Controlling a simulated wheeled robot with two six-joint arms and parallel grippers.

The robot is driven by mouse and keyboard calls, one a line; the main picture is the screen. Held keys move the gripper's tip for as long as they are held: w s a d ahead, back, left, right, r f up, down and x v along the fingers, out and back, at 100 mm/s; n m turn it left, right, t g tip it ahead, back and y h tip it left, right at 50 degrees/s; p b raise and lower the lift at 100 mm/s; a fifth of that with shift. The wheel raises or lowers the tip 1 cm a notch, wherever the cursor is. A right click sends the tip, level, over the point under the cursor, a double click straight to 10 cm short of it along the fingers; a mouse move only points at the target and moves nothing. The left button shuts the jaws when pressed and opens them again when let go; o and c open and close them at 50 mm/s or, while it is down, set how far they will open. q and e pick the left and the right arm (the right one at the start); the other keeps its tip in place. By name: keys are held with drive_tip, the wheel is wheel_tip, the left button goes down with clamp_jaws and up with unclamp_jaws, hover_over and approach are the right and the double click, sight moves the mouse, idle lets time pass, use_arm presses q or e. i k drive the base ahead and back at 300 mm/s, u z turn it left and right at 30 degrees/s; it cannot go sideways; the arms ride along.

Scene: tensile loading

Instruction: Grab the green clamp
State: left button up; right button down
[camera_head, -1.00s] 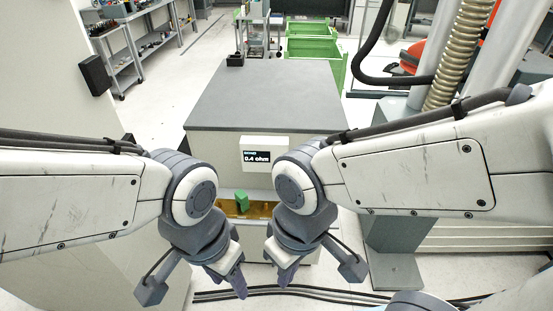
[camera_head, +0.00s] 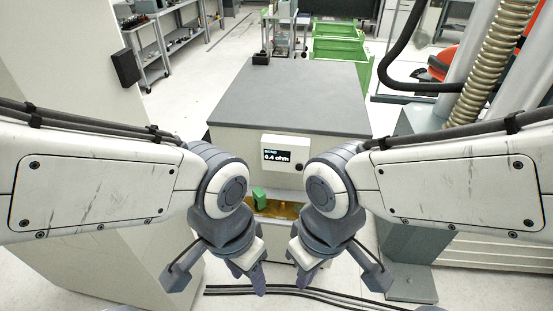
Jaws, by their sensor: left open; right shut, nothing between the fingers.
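The green clamp (camera_head: 259,195) is a small green block on the yellowish shelf (camera_head: 285,210) at the front of the grey-topped cabinet. Its lower part is partly hidden by my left arm. My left gripper (camera_head: 257,281) hangs down below and in front of the clamp, apart from it, and is open. My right gripper (camera_head: 303,277) hangs to the right of the left one, clear of the clamp, and is shut with nothing in it.
The cabinet (camera_head: 290,95) has a display (camera_head: 285,152) reading about 0.4 ohm above the shelf. Black cables (camera_head: 320,292) run along the floor. A grey column base (camera_head: 405,250) stands at right. Green crates (camera_head: 340,45) and a tool shelf (camera_head: 165,35) are farther back.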

sight(258, 195)
drive_tip(key=z, duration=0.45)
drive_tip(key=i, duration=1)
drive_tip(key=u, duration=0.9)
